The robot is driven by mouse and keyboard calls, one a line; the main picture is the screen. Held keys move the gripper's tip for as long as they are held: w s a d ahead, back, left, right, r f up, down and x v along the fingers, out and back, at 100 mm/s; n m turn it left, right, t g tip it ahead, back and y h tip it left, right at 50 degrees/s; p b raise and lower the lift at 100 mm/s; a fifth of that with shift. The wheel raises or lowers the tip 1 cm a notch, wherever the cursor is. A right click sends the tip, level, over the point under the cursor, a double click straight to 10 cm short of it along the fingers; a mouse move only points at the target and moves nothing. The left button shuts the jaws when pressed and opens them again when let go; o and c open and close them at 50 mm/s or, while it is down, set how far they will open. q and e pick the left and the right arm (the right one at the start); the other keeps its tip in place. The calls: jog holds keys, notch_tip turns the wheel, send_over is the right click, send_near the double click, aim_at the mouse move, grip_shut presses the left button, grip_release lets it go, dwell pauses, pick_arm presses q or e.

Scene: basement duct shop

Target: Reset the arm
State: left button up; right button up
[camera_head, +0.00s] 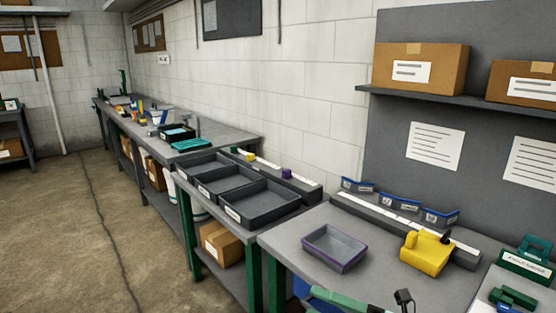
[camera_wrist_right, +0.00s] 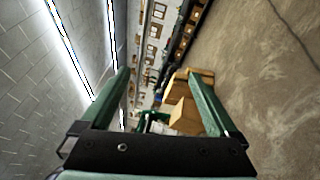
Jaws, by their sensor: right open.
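My right gripper (camera_wrist_right: 160,75) shows in the right wrist view as two long green fingers on a black palm. The fingers are spread wide apart with nothing between them. That view is tilted, and beyond the fingers are brown cardboard boxes (camera_wrist_right: 187,112) on the floor side, apart from the fingertips as far as I can tell. In the head view a green bar (camera_head: 338,299) and a small black part (camera_head: 404,299) show at the bottom edge; I cannot tell whether they belong to my arm. I make out no left gripper in either view.
The near grey bench holds a purple-rimmed tray (camera_head: 335,249), a yellow tool (camera_head: 427,253) and blue-labelled bins (camera_head: 400,202). Black trays (camera_head: 258,205) stand on the bench to the left. Boxes (camera_head: 420,68) sit on a shelf. The floor (camera_head: 60,230) at left is clear.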

jog(key=s+d+f+m+t+h+p, duration=0.1)
jog(key=s+d+f+m+t+h, duration=0.25)
jog(key=f+m+h, duration=0.6)
jog(key=s+d+f+m+t+h+p, duration=0.1)
jog(key=s+d+f+m+t+h, duration=0.25)
jog(key=m, duration=1.05)
jog(key=s+d+f+m+g+h+p, duration=0.1)
jog(key=s+f+m+g, duration=0.5)
jog(key=s+f, duration=0.7)
jog(key=shift+s+d+f+m+h, duration=0.15)
jog(key=shift+s+f+m+h, duration=0.15)
jog(key=shift+m+h, duration=0.55)
